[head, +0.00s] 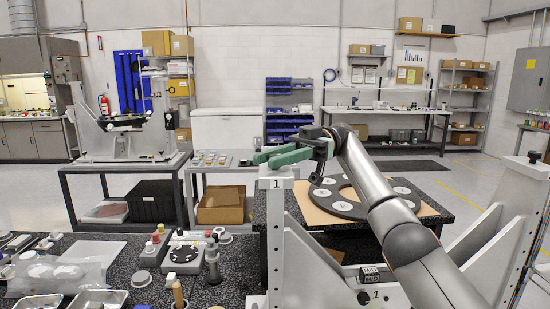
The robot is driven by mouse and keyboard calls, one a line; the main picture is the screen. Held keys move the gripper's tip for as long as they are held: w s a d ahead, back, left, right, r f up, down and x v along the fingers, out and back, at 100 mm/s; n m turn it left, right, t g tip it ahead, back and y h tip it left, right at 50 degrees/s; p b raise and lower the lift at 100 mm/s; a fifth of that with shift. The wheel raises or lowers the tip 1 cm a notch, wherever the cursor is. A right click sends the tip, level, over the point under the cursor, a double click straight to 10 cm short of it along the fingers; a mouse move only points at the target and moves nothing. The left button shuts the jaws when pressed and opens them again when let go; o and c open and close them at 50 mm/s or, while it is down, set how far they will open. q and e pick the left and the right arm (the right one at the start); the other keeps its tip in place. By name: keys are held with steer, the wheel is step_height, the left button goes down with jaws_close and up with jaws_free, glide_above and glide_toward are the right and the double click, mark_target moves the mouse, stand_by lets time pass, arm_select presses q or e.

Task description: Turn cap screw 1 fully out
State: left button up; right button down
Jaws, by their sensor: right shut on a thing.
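My right gripper (268,158), with green fingers, reaches in from the right and sits at the top of the white upright post (277,205) marked 1. Its fingers are closed at the post's top. Cap screw 1 itself is hidden by the fingers, so I cannot see its head or how far it stands out. My left gripper is not in view.
A dark ring with white numbered discs (345,209) lies on a board behind the post. A second white upright (520,200) stands at the right. The bench (235,255) at the left holds small parts, trays (100,299) and a bagged item.

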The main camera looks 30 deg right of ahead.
steer(key=c, duration=0.7)
jaws_free()
steer(key=shift+f, duration=0.1)
steer(key=shift+o, duration=0.2)
steer(key=shift+r, duration=0.35)
step_height(320, 180, up, 3)
steer(key=shift+s+a+f, duration=0.1)
steer(key=shift+f, duration=0.1)
steer(key=s+a+r+b, duration=0.5)
steer(key=s+a+r, duration=0.2)
steer(key=s+r, duration=0.2)
steer(key=s, duration=0.2)
steer(key=shift+s+a+r+b, duration=0.15)
steer(key=shift+s+r+b, duration=0.2)
steer(key=shift+s+r, duration=0.05)
steer(key=shift+w, duration=0.1)
